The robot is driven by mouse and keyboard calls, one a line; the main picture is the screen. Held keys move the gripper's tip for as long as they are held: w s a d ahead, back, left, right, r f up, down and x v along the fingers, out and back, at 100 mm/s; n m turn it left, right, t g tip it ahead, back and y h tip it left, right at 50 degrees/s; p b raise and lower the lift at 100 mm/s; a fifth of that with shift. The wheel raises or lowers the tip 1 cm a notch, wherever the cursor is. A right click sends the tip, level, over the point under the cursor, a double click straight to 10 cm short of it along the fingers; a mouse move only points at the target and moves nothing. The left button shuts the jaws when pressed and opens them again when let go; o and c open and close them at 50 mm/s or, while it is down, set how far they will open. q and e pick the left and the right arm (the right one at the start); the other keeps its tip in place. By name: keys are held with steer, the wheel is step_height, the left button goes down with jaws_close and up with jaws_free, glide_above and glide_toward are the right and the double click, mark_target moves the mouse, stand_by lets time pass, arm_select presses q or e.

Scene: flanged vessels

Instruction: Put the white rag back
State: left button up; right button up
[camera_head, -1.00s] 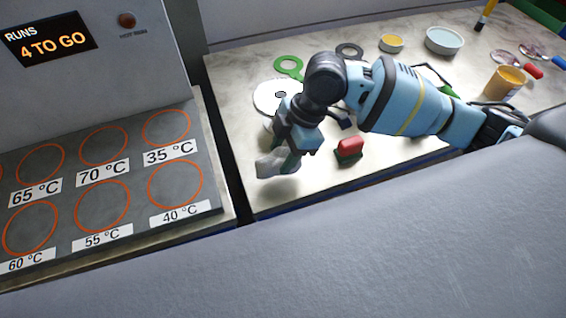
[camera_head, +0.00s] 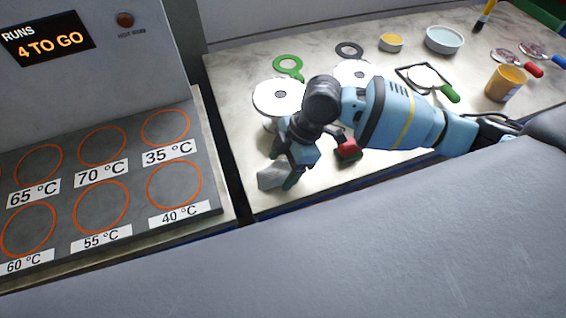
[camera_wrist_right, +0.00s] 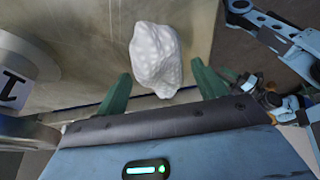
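The white rag (camera_head: 271,177) is a crumpled, pale lump by the front left edge of the marble-look worktop. It also shows in the right wrist view as a white, dimpled bundle (camera_wrist_right: 156,58). My right gripper (camera_head: 281,170) is over it from above. In the wrist view, its two green fingers (camera_wrist_right: 161,72) are spread on either side of the rag, with a gap visible on both sides. Whether the rag's underside rests fully on the worktop is hard to tell. My left gripper is not seen in the head view.
Two white flanged vessels (camera_head: 278,95) stand just behind my right gripper. A red-topped item (camera_head: 347,148) sits close to its right. Green (camera_head: 288,66) and dark (camera_head: 349,50) rings, a green-handled tool (camera_head: 449,92) and an orange cup (camera_head: 505,84) lie further off. A heater plate (camera_head: 130,218) is left.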

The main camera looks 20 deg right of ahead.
steer(key=v, duration=1.2)
steer(key=shift+a, duration=0.1)
